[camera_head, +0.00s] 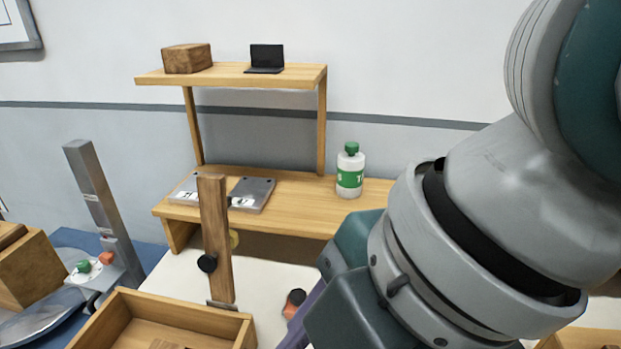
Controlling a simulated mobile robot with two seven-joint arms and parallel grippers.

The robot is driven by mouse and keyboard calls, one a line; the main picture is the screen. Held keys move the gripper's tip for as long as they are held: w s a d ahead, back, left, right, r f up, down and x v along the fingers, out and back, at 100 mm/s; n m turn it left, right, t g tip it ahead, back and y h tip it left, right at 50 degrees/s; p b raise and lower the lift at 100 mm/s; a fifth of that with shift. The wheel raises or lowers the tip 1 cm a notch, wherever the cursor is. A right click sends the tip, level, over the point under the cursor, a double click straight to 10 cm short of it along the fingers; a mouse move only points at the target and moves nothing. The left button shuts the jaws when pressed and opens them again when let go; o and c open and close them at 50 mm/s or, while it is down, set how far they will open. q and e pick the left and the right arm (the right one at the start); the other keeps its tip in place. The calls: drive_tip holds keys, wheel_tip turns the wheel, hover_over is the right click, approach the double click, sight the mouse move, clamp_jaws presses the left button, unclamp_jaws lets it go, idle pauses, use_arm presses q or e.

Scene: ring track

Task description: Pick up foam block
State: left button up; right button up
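I cannot make out anything that is clearly a foam block. A brown block (186,59) with a wood-like surface sits on the left of the upper shelf; its material cannot be told. A purple piece (302,318) shows only in part beside my arm at the bottom. My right arm fills the right side of the view, large and close, and covers much of the bench's right end. Neither gripper's fingers are in view.
The wooden shelf (235,76) also holds a black laptop-like stand (266,57). A white bottle with a green cap (350,171) and grey plates (251,193) stand on the bench below. An upright wooden post (214,240) and open wooden tray (115,330) are in front.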

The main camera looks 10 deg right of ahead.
drive_tip(key=w+d+f+n+h+b, duration=0.1)
drive_tip(key=d+f+n+b, duration=0.1)
drive_tip(key=f+b, duration=0.4)
drive_tip(key=w+d+f+n+g+h+b, duration=0.1)
drive_tip(key=d+f+n+b, duration=0.1)
drive_tip(key=f+n+b, duration=0.2)
drive_tip(key=w+d+f+n+h+b, duration=0.2)
drive_tip(key=f+n+b, duration=0.2)
drive_tip(key=f+b, duration=0.4)
drive_tip(key=shift+w+d+f, duration=0.1)
drive_tip(key=shift+d+f, duration=0.05)
drive_tip(key=shift+f, duration=0.75)
drive_tip(key=shift+d+f, duration=0.15)
drive_tip(key=shift+f, duration=0.7)
wheel_tip(320, 180, down, 5)
drive_tip(key=shift+d+f+b, duration=0.15)
drive_tip(key=shift+b, duration=0.3)
use_arm(q)
wheel_tip(320, 180, down, 22)
use_arm(e)
clamp_jaws()
